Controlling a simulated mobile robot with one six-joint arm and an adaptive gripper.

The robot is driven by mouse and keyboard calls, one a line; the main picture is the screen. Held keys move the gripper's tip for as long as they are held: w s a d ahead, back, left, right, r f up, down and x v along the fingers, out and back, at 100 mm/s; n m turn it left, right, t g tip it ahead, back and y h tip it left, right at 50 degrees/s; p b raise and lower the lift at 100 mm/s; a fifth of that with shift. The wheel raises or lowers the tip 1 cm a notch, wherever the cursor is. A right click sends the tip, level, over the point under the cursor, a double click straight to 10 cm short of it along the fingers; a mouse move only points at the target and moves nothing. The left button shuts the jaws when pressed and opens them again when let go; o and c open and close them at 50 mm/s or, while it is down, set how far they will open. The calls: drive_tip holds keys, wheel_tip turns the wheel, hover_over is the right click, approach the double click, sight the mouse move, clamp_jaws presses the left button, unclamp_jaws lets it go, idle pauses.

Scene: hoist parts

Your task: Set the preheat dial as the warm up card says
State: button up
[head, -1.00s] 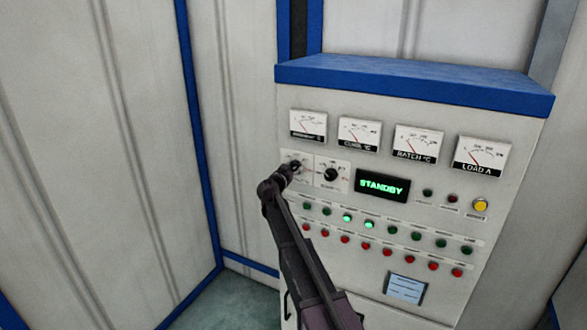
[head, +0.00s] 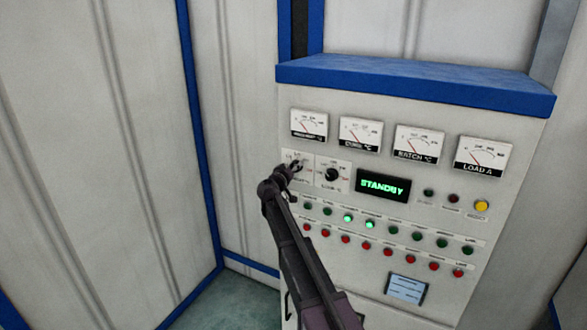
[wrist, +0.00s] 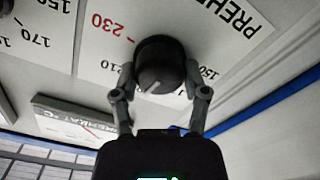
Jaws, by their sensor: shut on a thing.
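The preheat dial is a round black knob (wrist: 160,65) on a white scale plate (head: 290,156) at the left of the panel. In the wrist view its plate shows upside down, with PREHEAT, a red 230 and a 210 legible. A pale pointer line shows on the knob's face; I cannot tell its exact reading. My gripper (wrist: 160,88) is shut on the knob, one finger on each side. In the head view my gripper (head: 292,168) covers much of the knob. A pale blue card (head: 406,288) is low on the panel; its writing is too small to read.
A second black dial (head: 332,175) sits just right of the preheat dial. Rows of green and red lamps or buttons (head: 345,238) lie below, and a yellow button (head: 481,206) at right.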

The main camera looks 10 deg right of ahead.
drive_tip(key=shift+w+r+n, duration=0.1)
drive_tip(key=shift+w+n, duration=0.15)
drive_tip(key=shift+n, duration=0.65)
drive_tip(key=o, duration=1.1)
drive_tip(key=shift+o, duration=0.2)
drive_tip(key=shift+s, duration=0.2)
drive_tip(key=v, duration=1.2)
